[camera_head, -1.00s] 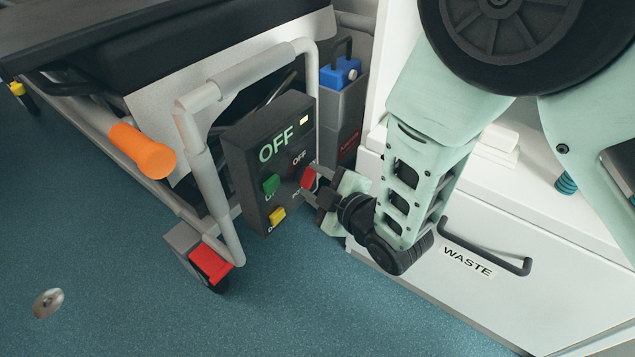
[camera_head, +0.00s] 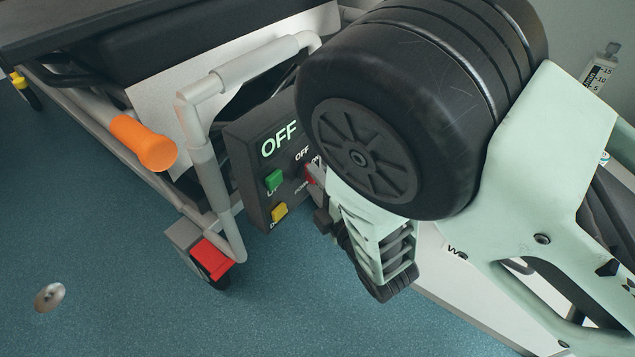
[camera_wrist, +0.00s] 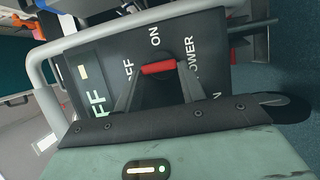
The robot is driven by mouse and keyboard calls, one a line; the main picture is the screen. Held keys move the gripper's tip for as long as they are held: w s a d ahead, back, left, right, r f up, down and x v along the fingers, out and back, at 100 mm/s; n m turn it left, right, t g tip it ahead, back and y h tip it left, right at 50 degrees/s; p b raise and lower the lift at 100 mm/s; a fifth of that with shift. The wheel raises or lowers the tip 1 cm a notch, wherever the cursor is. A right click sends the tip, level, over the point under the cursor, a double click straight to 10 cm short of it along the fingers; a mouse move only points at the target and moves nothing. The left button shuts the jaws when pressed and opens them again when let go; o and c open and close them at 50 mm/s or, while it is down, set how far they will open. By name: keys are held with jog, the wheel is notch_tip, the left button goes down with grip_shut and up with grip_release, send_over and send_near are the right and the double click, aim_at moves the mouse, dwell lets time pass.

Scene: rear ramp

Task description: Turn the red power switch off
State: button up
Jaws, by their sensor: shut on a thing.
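The red power switch (camera_wrist: 159,68) sits on the dark control box (camera_head: 240,165), beside the OFF, ON and POWER lettering. My gripper (camera_wrist: 158,71) is shut on the switch, with one finger on either side of it. In the head view, only a sliver of the red switch (camera_head: 312,174) shows, because my arm covers the rest. The box's display (camera_head: 279,140) reads OFF in large pale letters. I cannot tell which way the switch is tipped.
A green button (camera_head: 273,180) and a yellow button (camera_head: 279,212) are on the same box. A grey tube frame (camera_head: 205,165) stands just left of it. An orange handle (camera_head: 143,143) and a red caster pedal (camera_head: 212,258) are further left. The blue floor is open at lower left.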

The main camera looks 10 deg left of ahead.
dwell(0.3)
jog(key=o, duration=1)
jog(key=shift+p+v, duration=2.15)
jog(key=shift+v, duration=6.6)
